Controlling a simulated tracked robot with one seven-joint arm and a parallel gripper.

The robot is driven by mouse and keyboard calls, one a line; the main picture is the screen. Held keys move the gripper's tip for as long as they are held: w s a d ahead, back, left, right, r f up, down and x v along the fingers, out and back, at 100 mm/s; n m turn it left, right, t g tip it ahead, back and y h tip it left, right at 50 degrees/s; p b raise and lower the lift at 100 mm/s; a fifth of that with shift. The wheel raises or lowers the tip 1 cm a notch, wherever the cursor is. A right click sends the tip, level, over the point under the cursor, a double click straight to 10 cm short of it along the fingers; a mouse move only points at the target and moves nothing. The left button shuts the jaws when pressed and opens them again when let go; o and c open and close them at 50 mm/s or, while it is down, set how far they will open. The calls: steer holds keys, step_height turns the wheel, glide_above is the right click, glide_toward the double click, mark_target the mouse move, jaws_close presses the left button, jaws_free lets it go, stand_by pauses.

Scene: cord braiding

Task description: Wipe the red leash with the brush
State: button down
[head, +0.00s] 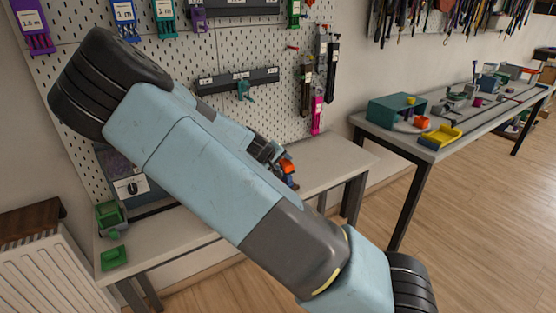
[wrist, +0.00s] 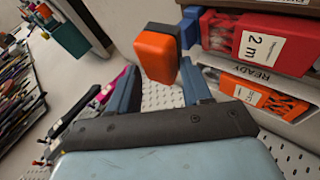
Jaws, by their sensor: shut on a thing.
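My gripper (wrist: 160,85) is shut on an orange and black block-shaped thing, which I take for the brush (wrist: 157,55). It sticks out beyond the two blue fingers in the wrist view. In the head view the orange part of the brush (head: 286,166) shows just past my arm, above the near workbench, and the fingers are mostly hidden. I cannot single out the red leash for sure. A red holder (wrist: 222,33) labelled 2 m, with reddish cords, is right of the gripper in the wrist view, apart from the brush.
A READY shelf (wrist: 258,72) with an orange holder (wrist: 262,98) lies close to the right finger. A pegboard (head: 270,50) with hanging tags stands behind the near workbench (head: 335,152). A second table (head: 470,132) with a teal box (head: 385,112) stands at right.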

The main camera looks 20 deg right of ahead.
steer(key=shift+a+f, duration=0.35)
steer(key=shift+f, duration=0.25)
steer(key=shift+a+f, duration=0.35)
steer(key=shift+f, duration=0.25)
steer(key=shift+s+a+f, duration=0.1)
steer(key=shift+f, duration=1.5)
steer(key=shift+f, duration=0.4)
steer(key=shift+w+a, duration=0.35)
steer(key=shift+w, duration=0.7)
steer(key=shift+w+a, duration=0.3)
steer(key=shift+w, duration=0.7)
steer(key=shift+w+a, duration=0.35)
steer(key=shift+w, duration=0.7)
steer(key=shift+s, duration=0.15)
